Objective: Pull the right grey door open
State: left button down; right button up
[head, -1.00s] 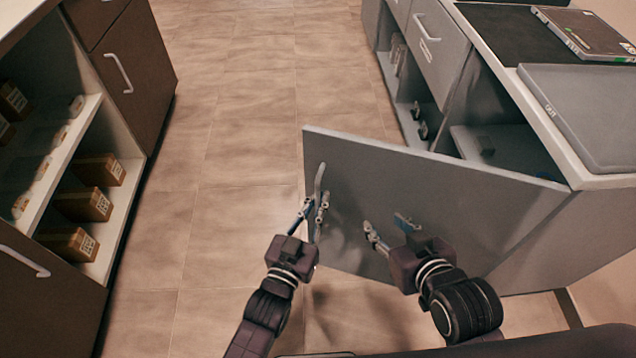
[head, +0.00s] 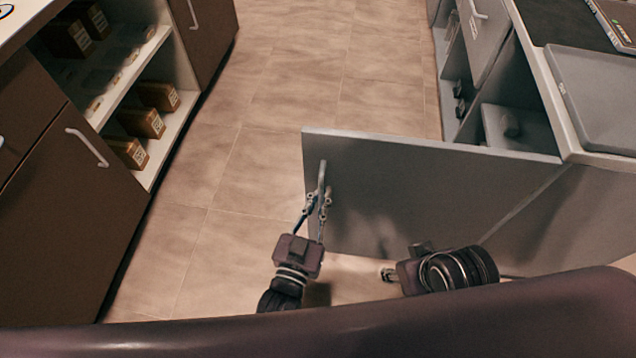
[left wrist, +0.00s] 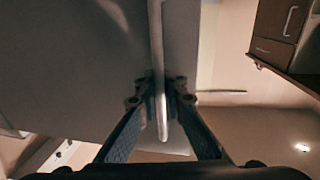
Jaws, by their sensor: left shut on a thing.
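The right grey door (head: 430,185) stands swung open from the grey cabinet, its hinge side at the cabinet's corner on the right. Its silver bar handle (head: 322,172) is near the door's free edge. My left gripper (head: 318,202) is shut on this handle. In the left wrist view the handle (left wrist: 157,60) runs between the two fingers of my left gripper (left wrist: 160,100), with the grey door panel behind. My right gripper (head: 388,274) is low in front of the door, apart from the handle. Its fingers are mostly hidden, so I cannot tell its state.
The open grey cabinet (head: 565,160) shows a shelf (head: 490,128) with a dark item. A brown cabinet (head: 75,190) at left holds several boxes (head: 158,97). Tiled floor (head: 270,110) is clear between them. A dark bar of unclear nature crosses the bottom.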

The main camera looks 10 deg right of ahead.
pick_arm(q)
jog(key=shift+s+a+p, duration=0.1)
jog(key=shift+s+p, duration=0.3)
jog(key=shift+s, duration=1.15)
jog(key=c, duration=2.3)
grip_release()
jog(key=shift+c, duration=0.2)
jog(key=v, duration=1.2)
